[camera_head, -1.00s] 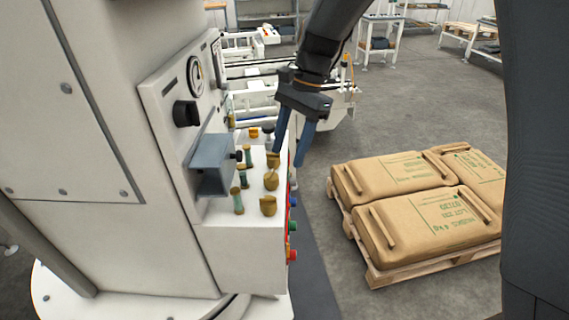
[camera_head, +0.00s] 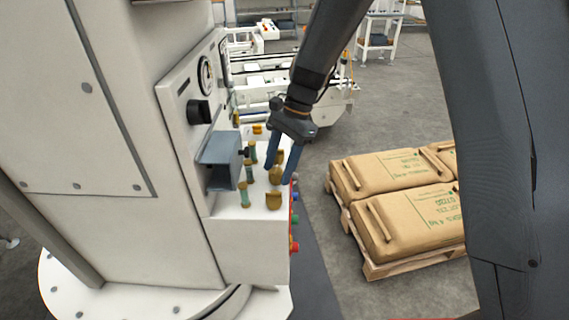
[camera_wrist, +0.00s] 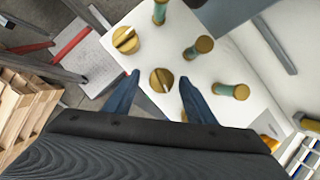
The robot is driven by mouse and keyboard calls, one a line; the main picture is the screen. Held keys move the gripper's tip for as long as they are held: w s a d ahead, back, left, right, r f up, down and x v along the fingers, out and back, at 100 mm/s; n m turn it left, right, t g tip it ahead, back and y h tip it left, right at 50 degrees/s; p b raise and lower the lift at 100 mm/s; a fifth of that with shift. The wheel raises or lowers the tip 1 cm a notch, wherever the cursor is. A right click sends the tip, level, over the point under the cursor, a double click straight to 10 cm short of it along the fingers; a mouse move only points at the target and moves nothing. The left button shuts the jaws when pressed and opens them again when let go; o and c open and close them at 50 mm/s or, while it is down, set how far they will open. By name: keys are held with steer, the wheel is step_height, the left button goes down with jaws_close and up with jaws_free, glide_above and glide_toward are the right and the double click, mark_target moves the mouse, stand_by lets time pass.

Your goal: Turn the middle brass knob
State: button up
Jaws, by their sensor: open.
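A row of brass knobs stands on the white console top (camera_head: 228,222). The middle brass knob (camera_head: 276,174) sits just behind the nearest one (camera_head: 274,201) in the head view. My gripper (camera_head: 278,175) is open, fingers down, over the middle knob. In the wrist view the middle knob (camera_wrist: 161,80) lies between the two blue fingertips, with a gap on each side. Its slot line is slightly tilted. The nearest knob (camera_wrist: 125,39) is up and left of it. I cannot tell whether the fingertips reach down beside the knob.
Several green-and-brass posts (camera_head: 244,194) stand left of the knobs, close to my fingers. A grey-blue hood (camera_head: 220,160) juts from the panel beside them. Coloured buttons (camera_head: 294,220) line the console's right side. A pallet of brown sacks (camera_head: 410,215) lies right, across clear floor.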

steer(key=shift+c, duration=0.3)
steer(key=c, duration=1)
steer(key=shift+d, duration=0.1)
